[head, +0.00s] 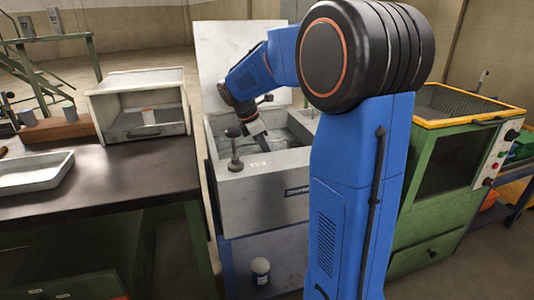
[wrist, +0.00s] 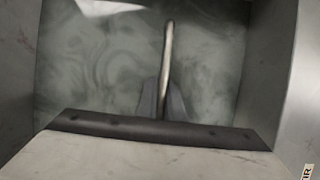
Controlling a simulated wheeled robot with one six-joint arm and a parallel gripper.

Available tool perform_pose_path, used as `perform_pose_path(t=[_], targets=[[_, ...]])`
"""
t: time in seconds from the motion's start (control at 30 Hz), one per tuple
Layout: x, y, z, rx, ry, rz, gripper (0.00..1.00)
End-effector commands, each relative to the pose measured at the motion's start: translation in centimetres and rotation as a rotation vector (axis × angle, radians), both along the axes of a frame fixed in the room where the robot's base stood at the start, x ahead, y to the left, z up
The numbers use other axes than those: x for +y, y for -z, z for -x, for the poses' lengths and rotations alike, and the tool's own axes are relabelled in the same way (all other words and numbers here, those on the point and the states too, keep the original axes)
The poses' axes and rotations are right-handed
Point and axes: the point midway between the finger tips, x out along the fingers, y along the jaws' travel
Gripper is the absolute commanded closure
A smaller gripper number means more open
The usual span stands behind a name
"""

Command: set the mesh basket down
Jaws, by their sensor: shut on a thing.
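My gripper (head: 257,129) is low in the mouth of a grey tank (head: 262,190) in the head view. In the wrist view the two grey fingers (wrist: 163,100) are shut on a pale metal rod (wrist: 168,45), which looks like the handle of the mesh basket. The mesh body of the basket cannot be made out in either view. Below and around the rod, the wrist view shows murky, swirled grey-green liquid (wrist: 90,60) between the tank's walls.
A pale upright panel (head: 222,50) stands behind the tank. A dark-knobbed post (head: 235,150) stands at its front left. A dark bench (head: 100,185) with a white tray (head: 35,172) and an open-fronted box (head: 115,90) is left. A green cabinet (head: 440,205) is right.

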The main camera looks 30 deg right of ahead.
Motion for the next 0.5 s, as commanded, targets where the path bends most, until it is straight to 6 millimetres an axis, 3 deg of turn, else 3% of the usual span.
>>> perform_pose_path(t=[0.23,0.33,0.5], targets=[[0.00,0.18,0.00,0.000,0.000,0.000,1.00],[0.01,0.22,0.00,0.001,0.000,0.000,0.74],[0.00,0.21,0.00,0.001,0.000,0.000,0.74]])
